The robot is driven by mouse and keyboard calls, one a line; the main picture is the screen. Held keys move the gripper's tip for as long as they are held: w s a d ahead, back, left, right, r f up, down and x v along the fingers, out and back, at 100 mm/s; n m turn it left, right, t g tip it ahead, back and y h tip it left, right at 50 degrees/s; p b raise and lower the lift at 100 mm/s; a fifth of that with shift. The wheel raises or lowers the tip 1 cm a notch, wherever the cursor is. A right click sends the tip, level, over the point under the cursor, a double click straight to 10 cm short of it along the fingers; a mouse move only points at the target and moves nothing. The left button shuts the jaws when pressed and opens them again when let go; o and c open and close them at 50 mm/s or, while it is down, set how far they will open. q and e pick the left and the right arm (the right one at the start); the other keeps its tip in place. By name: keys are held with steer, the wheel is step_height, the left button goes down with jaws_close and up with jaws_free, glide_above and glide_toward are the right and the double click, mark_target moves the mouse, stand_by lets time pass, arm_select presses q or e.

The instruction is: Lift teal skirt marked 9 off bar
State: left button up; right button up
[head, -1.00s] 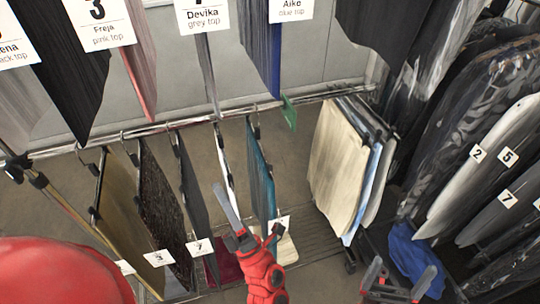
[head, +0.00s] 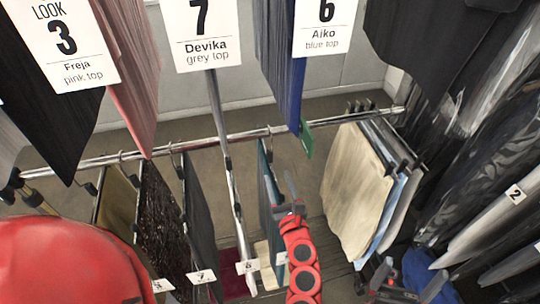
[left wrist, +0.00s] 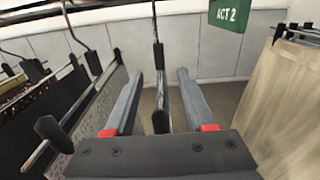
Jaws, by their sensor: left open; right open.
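The teal skirt (head: 266,205) hangs from the rail (head: 240,136) on a hanger, seen nearly edge-on. A small white tag (head: 281,258) shows at its lower edge, partly behind my left arm, its number unreadable. My left gripper (head: 284,192) is open at the skirt's near edge in the head view. In the left wrist view, the open fingers (left wrist: 161,95) stand on either side of a thin hanging edge with a dark clip (left wrist: 160,121). Contact cannot be told. My right gripper (head: 410,280) is open and empty at the bottom right.
A dark skirt tagged 7 (head: 198,215) and a black sparkly one (head: 160,225) hang to the left. A green ACT 2 divider (head: 307,139) and cream garments (head: 352,190) are to the right. Tops with large labels (head: 201,35) hang above. Garment bags (head: 500,170) fill the right.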

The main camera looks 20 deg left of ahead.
mark_target(270, 158)
arm_select(q)
steer(key=shift+r+p+x, duration=0.25)
steer(key=shift+p+x, duration=0.2)
steer(key=shift+x, duration=0.75)
steer(key=b+x, duration=0.1)
steer(key=x, duration=0.2)
steer(key=b+x, duration=0.1)
steer(key=x, duration=0.1)
steer(key=shift+w+a+f+b, duration=0.15)
steer(key=shift+a+f+b, duration=0.1)
steer(key=shift+f+b, duration=0.1)
steer(key=shift+w+a+r, duration=0.1)
steer(key=shift+w+a, duration=0.25)
steer(key=shift+w, duration=0.2)
steer(key=shift+w, duration=0.1)
jaws_close()
steer(key=shift+r+p, duration=0.4)
steer(key=shift+r, duration=1.3)
